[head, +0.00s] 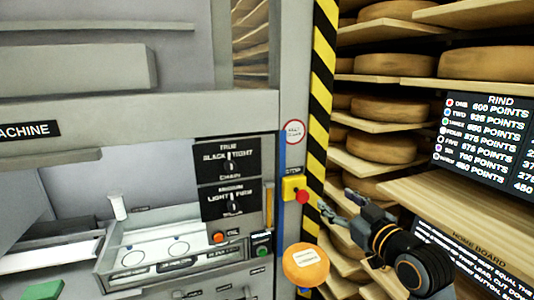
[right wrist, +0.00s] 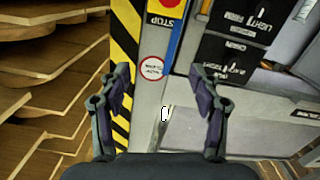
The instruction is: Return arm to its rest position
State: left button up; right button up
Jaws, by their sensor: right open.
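My right gripper (head: 334,208) reaches in from the lower right in the head view, in front of the cheese shelves. In the right wrist view its two fingers (right wrist: 160,78) stand wide apart with nothing between them. Beyond the fingers are the yellow-and-black striped post and the machine front. My left arm and left gripper are not in view.
The grey machine (head: 190,110) fills the left, with a white tray (head: 165,245). A yellow box with a red stop button (head: 303,197) sits near the striped post (head: 322,80). An orange labelled disc (head: 306,264) is below. Shelves hold cheese wheels (head: 388,109); a points screen (head: 487,140) is right.

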jog(key=s+d+f+m+g+h, duration=0.1)
jog(key=s+f+g+h, duration=0.15)
jog(key=f, duration=0.75)
jog(key=s+d+f+m+g+h, duration=0.1)
jog(key=s+f+m+g, duration=0.2)
jog(key=f, duration=0.7)
jog(key=s+d+f+m+g+h, duration=0.15)
jog(key=s+f+g, duration=0.25)
jog(key=s+f, duration=0.5)
jog(key=s+d+f+n+g+h, duration=0.1)
jog(key=s+d+f+g, duration=0.2)
jog(key=s+f, duration=0.6)
jog(key=s+d+f+g+b, duration=0.1)
jog(key=s+d+f, duration=0.15)
jog(key=f, duration=1.15)
jog(key=s+d+f+g, duration=0.1)
jog(key=s+f, duration=0.3)
jog(key=f, duration=1)
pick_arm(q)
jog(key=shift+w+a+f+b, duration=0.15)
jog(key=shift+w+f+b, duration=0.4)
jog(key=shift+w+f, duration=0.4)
pick_arm(e)
jog(key=s+f+m, duration=0.1)
jog(key=s+f, duration=1.3)
jog(key=s, duration=0.2)
jog(key=shift+s+d+f+g, duration=0.25)
jog(key=shift+s+f+g, duration=0.1)
jog(key=shift+s, duration=0.05)
